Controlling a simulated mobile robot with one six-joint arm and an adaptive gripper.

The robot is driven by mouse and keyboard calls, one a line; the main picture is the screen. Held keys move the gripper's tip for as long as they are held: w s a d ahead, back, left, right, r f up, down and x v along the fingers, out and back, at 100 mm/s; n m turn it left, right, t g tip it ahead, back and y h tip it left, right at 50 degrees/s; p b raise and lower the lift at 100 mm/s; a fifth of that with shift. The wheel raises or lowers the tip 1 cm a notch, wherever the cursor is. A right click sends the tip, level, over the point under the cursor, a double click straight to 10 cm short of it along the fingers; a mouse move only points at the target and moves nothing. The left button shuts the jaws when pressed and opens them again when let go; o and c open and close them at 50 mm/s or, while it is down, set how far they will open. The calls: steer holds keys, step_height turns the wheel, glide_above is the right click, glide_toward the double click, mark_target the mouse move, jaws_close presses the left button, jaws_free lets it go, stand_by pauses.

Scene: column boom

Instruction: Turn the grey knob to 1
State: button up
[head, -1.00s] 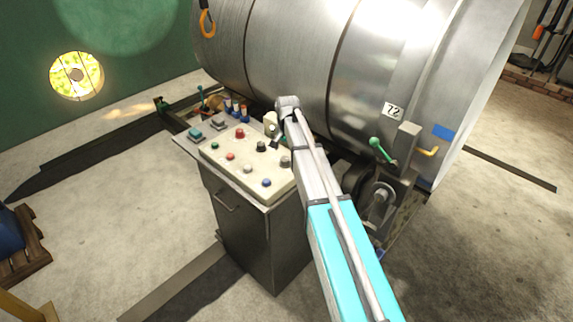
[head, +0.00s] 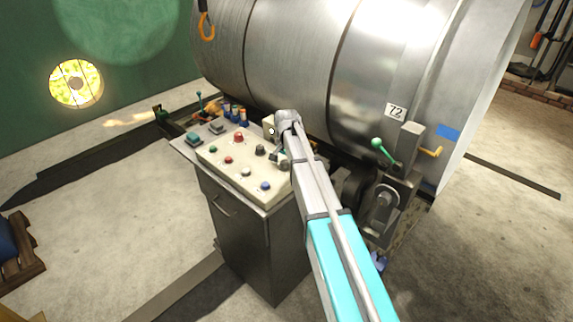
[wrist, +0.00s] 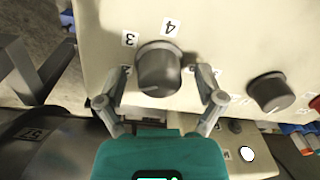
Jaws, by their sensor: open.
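The grey knob (wrist: 158,72) stands on the cream panel (wrist: 220,30) in the wrist view, with labels 3 and 4 beside it; other labels are partly hidden. My gripper (wrist: 163,78) is open, with one finger on each side of the knob and apparent gaps between fingers and knob. I cannot tell how deep the fingertips reach along it. In the head view my gripper (head: 282,160) is over the right part of the panel and hides the grey knob there. The number 1 and the knob's pointer are not clear to me.
Several coloured buttons, such as a red one (head: 238,137) and a blue one (head: 265,186), sit on the panel. A large metal drum (head: 290,60) rises close behind the panel.

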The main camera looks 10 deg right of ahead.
steer(key=c, duration=1.1)
steer(key=shift+d, duration=0.1)
steer(key=shift+c, duration=0.2)
steer(key=shift+n, duration=0.4)
steer(key=n, duration=1.1)
